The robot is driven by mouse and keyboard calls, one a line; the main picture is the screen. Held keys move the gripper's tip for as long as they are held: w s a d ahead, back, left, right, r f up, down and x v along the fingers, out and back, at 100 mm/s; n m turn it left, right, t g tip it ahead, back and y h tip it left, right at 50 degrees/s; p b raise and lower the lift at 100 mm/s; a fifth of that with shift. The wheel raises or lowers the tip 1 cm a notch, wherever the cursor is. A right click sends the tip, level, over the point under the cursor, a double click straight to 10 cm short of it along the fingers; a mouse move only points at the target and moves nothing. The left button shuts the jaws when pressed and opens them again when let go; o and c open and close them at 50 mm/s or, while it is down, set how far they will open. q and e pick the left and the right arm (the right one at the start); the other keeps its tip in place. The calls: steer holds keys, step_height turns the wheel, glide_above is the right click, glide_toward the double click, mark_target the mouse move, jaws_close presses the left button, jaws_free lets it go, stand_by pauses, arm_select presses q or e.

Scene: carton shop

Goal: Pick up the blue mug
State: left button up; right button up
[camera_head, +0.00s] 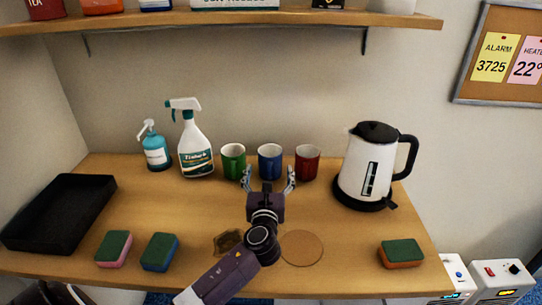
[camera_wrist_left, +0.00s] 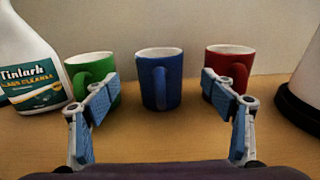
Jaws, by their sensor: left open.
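The blue mug (camera_head: 270,161) stands upright on the wooden counter, between the green mug (camera_head: 233,160) and the red mug (camera_head: 307,161). In the left wrist view the blue mug (camera_wrist_left: 160,80) is in the middle, its handle facing my gripper. My left gripper (camera_head: 269,178) is open and empty, in front of the blue mug. In the left wrist view its fingers (camera_wrist_left: 160,100) are spread wide, with the blue mug centred between and beyond them. The left finger overlaps the green mug in that view and the right finger overlaps the red mug.
A kettle (camera_head: 368,170) stands right of the mugs. A spray bottle (camera_head: 195,145) and a soap dispenser (camera_head: 155,150) stand left. Several sponges, a black tray (camera_head: 60,208), a brown stain (camera_head: 228,241) and a round cork mat (camera_head: 302,248) are nearer. A shelf (camera_head: 220,18) hangs above.

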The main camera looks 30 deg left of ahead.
mark_target(270, 161)
arm_select(q)
steer(key=shift+r+x, duration=0.25)
steer(key=shift+x, duration=0.85)
steer(key=shift+w+a+r, duration=0.15)
steer(key=shift+w+r, duration=0.05)
steer(key=shift+w, duration=0.1)
steer(key=p+x, duration=0.1)
steer(key=x, duration=0.2)
steer(key=shift+w+a, duration=0.2)
steer(key=shift+w, duration=0.05)
steer(key=shift+w+a, duration=0.25)
steer(key=shift+w, duration=0.2)
steer(key=c, duration=1.3)
steer(key=shift+r, duration=0.1)
steer(key=shift+c, duration=1.1)
arm_select(e)
steer(key=shift+s+d+r, duration=0.2)
steer(key=shift+s+d, duration=0.15)
steer(key=shift+s, duration=0.2)
steer(key=shift+s+d+r, duration=0.2)
steer(key=shift+s+d, duration=0.15)
steer(key=shift+s, duration=0.2)
arm_select(q)
steer(key=shift+r, duration=0.1)
